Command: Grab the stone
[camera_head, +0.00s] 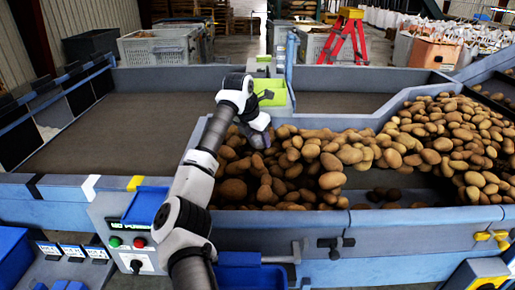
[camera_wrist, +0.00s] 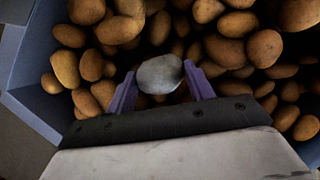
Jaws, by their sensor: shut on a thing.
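In the wrist view a smooth grey stone (camera_wrist: 160,74) sits between the two purple fingers of my gripper (camera_wrist: 160,88). The fingers touch it on both sides, and the gripper is shut on it. Brown potatoes (camera_wrist: 236,50) lie around and beyond the stone. In the head view my gripper (camera_head: 262,138) points down over the left end of the potato pile (camera_head: 300,165). The stone is hidden there behind my gripper and the potatoes.
The potatoes lie in a grey-blue trough with a front wall (camera_head: 420,218). An empty dark belt (camera_head: 120,130) lies to the left. A control box (camera_head: 135,235) and blue bins (camera_head: 12,255) stand in front. A red stepladder (camera_head: 345,38) stands behind.

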